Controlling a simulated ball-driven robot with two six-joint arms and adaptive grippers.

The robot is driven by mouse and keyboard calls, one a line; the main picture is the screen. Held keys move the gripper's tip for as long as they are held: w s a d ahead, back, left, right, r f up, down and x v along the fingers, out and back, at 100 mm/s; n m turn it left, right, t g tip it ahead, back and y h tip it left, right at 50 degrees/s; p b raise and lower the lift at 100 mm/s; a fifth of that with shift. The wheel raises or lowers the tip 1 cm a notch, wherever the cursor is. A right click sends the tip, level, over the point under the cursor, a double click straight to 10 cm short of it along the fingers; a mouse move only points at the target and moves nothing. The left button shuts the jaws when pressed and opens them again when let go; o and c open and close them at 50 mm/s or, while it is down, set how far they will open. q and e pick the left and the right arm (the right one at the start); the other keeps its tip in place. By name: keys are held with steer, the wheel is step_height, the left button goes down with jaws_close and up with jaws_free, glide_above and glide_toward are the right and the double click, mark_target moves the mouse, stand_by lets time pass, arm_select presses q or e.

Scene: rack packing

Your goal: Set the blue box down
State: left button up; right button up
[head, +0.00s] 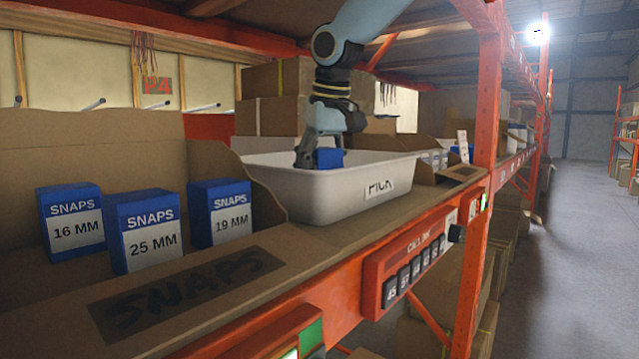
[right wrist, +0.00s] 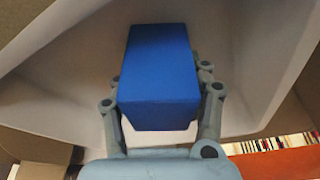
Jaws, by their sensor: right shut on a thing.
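A blue box (head: 329,158) is held in my right gripper (head: 320,152), inside the rim of a white tray (head: 300,190) labelled "PICK". In the right wrist view the same blue box (right wrist: 160,75) sits between the two fingers of the gripper (right wrist: 160,110), which are shut on it, with the pale tray interior (right wrist: 245,60) around it. I cannot tell whether the box touches the tray floor. The tray's front wall hides the lower part of the tray's inside in the head view. My left gripper is not in view.
Left of the tray, a cardboard bin (head: 95,135) marked "SNAPS" holds blue boxes labelled 16 MM (head: 72,220), 25 MM (head: 145,232) and 19 MM (head: 220,212). An orange rack post (head: 484,120) stands right of the tray. Cardboard boxes (head: 272,110) are stacked behind it.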

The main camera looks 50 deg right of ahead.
step_height(320, 180, down, 3)
steer(key=shift+s+r, duration=0.1)
steer(key=shift+r, duration=0.1)
steer(key=o, duration=0.8)
steer(key=shift+f, duration=0.15)
steer(key=o, duration=0.5)
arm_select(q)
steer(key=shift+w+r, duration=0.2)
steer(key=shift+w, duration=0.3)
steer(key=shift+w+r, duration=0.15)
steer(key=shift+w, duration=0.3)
arm_select(e)
steer(key=shift+r, duration=0.3)
steer(key=b+v, duration=0.1)
steer(key=v, duration=1.1)
steer(key=shift+b, duration=0.3)
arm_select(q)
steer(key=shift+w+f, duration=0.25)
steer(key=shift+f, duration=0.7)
